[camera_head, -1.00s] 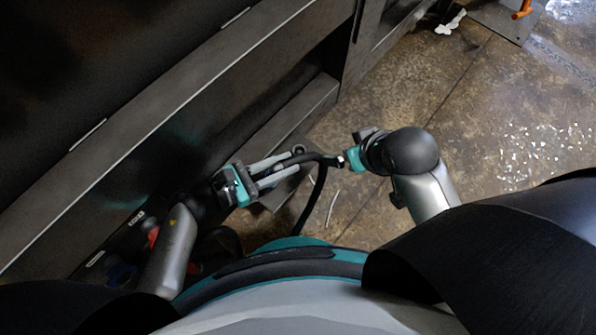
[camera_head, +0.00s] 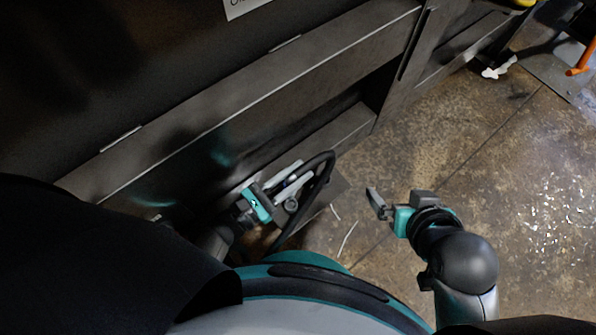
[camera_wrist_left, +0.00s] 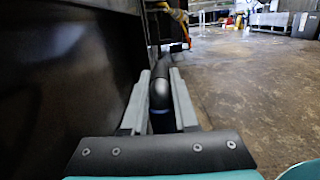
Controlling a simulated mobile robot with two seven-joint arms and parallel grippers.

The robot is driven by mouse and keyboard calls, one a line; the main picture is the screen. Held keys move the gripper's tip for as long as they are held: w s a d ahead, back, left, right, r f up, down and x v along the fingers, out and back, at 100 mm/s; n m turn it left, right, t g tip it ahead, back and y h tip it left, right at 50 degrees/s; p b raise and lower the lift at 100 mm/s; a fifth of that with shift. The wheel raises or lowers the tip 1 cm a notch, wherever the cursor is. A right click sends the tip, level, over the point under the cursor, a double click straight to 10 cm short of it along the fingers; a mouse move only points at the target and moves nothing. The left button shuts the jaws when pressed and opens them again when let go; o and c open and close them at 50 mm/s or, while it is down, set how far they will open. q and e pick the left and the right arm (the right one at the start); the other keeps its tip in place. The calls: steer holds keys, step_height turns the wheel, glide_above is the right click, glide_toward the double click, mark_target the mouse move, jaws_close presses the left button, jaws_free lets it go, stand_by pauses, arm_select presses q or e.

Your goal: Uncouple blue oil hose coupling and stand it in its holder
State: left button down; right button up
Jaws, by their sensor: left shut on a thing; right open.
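My left gripper (camera_head: 296,180) is shut on a black hose (camera_head: 326,174) beside the machine's lower ledge. From the fingers the hose bends round to the right and runs down toward my base. In the left wrist view the hose (camera_wrist_left: 160,92) lies between the two grey fingers, with a dark blue band (camera_wrist_left: 161,122) near the palm. This may be the coupling, but its end is hard to make out. My right gripper (camera_head: 386,207) is open and empty, to the right of the hose and apart from it. I cannot make out the holder.
The dark machine wall (camera_head: 240,115) with its ledges fills the left and top of the head view. Concrete floor (camera_head: 480,150) lies open to the right. An orange handle (camera_head: 581,62) on a metal plate is at the far right.

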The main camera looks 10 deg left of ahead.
arm_select(q)
steer(key=shift+f+b, duration=0.2)
steer(key=shift+b, duration=0.1)
steer(key=shift+f+b, duration=0.5)
steer(key=shift+b, duration=0.05)
steer(key=shift+f+b, duration=1.6)
steer(key=shift+f, duration=0.6)
arm_select(e)
steer(key=w+a+r+t+y, duration=0.1)
steer(key=a+r+t+y, duration=0.2)
steer(key=a+t, duration=0.4)
steer(key=shift+w+a+r+m+t+y, duration=0.2)
steer(key=shift+w+a+m+t+y, duration=0.15)
steer(key=shift+t+y, duration=0.4)
steer(key=shift+s, duration=0.1)
arm_select(q)
steer(key=shift+f, duration=1.2)
steer(key=shift+f, duration=0.55)
steer(key=shift+f, duration=0.15)
